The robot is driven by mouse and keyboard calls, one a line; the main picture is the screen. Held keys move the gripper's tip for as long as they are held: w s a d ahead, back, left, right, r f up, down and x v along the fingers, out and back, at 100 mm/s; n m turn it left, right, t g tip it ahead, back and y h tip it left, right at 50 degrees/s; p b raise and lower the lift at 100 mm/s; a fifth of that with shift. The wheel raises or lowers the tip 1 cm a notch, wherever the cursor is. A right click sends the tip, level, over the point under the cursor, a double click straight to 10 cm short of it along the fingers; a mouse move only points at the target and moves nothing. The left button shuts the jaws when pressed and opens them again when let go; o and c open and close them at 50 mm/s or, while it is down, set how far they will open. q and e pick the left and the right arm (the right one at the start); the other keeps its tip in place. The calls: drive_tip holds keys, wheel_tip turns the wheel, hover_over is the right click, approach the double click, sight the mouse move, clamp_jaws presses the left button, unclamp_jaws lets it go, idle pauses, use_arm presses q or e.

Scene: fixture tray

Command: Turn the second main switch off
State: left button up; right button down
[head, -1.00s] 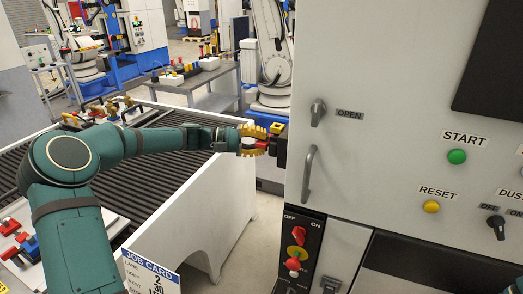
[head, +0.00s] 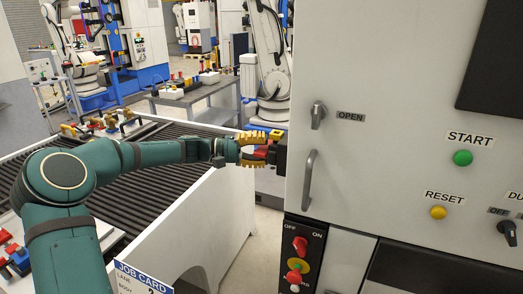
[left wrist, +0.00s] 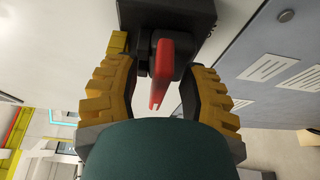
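A black switch box (head: 281,152) sits on the left side of the grey machine cabinet, with a red lever (left wrist: 161,75) on it. I read no label on it. My left gripper (head: 256,149), with yellow ridged fingers, is at this box. In the left wrist view the gripper (left wrist: 160,100) is open, one finger on each side of the red lever, with gaps between. A second red switch (head: 300,244) is on the black OFF/ON panel (head: 291,262) low on the cabinet front. I cannot tell which is the second main switch. My right gripper is out of view.
The cabinet front (head: 390,110) holds a grey door handle (head: 309,180), an OPEN knob (head: 318,114), a green START button (head: 463,158) and a yellow RESET button (head: 438,212). A roller conveyor (head: 120,180) with a white side wall lies under my left arm.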

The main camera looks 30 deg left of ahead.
use_arm(q)
drive_tip(key=v, duration=1.2)
idle(0.4)
